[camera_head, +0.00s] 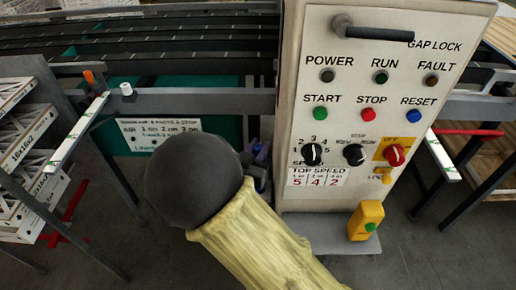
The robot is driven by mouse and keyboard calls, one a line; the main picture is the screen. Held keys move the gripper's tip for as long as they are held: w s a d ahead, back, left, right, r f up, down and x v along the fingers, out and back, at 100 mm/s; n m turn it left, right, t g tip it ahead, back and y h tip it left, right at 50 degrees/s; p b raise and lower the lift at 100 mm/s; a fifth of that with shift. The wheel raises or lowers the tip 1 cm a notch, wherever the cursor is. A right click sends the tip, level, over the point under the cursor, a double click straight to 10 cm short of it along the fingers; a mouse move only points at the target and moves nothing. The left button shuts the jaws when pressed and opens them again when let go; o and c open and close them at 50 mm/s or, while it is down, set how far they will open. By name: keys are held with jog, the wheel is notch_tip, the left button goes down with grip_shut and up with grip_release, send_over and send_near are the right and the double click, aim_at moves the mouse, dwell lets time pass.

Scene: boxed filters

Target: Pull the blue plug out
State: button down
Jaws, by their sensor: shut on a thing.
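My arm, in a yellow sleeve with a dark rounded end, reaches up from the bottom and covers the middle of the view. Small blue-purple parts (262,154) show just right of the dark end, at the left edge of the control panel. They are partly covered and too small to tell whether one is the blue plug. The blue RESET button (414,115) on the panel is a separate round button.
The pale control panel (340,100) stands close on the right, with a dark handle (372,30), buttons and knobs. A yellow box (366,220) sits at its foot. A white sign (158,134) is on the green panel behind. Racks (28,135) stand at left; floor at lower left is partly clear.

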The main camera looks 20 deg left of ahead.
jog(key=shift+r+p, duration=1.5)
jog(key=shift+r, duration=0.55)
jog(key=shift+d+f, duration=0.1)
jog(key=shift+d, duration=0.05)
